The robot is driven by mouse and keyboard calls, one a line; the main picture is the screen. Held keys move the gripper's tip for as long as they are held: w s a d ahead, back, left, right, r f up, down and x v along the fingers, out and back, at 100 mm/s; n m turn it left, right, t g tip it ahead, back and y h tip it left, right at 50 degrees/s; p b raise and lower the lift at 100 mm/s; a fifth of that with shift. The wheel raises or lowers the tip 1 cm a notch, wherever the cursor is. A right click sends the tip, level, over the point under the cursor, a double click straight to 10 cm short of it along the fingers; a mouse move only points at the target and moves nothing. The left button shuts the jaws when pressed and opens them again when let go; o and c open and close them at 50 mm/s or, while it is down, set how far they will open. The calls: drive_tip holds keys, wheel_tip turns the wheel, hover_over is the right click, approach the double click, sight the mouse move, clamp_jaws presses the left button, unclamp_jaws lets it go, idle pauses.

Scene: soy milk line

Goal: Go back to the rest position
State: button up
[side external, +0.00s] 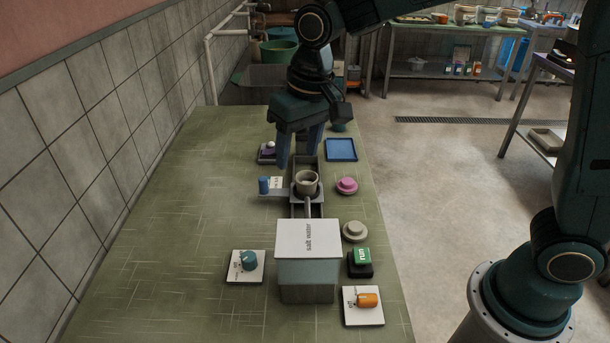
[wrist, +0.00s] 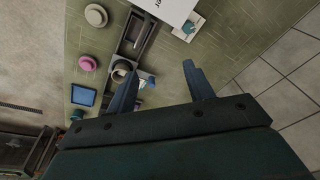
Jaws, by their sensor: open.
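My gripper (side external: 299,148) is open and empty, above the far half of the green table (side external: 170,230). Its two blue fingers point down, well apart, and also show in the wrist view (wrist: 156,82). A grey cup (side external: 307,183) stands on the narrow metal track just nearer than the gripper. In the wrist view the cup (wrist: 121,70) is beside one finger and partly hidden by it.
A salt water box (side external: 308,252) stands at the near end. Around it are a teal knob (side external: 249,260), an orange knob (side external: 368,300) and a green run button (side external: 361,257). A pink disc (side external: 347,185) and blue tray (side external: 341,149) lie right. A tiled wall (side external: 90,130) borders the left.

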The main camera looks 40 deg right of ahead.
drive_tip(key=s+d+r+t, duration=0.2)
drive_tip(key=s+d, duration=0.4)
drive_tip(key=s, duration=0.5)
drive_tip(key=s+d+r+t, duration=0.2)
drive_tip(key=s+d, duration=0.5)
drive_tip(key=s, duration=0.4)
drive_tip(key=shift+r+n+h, duration=0.3)
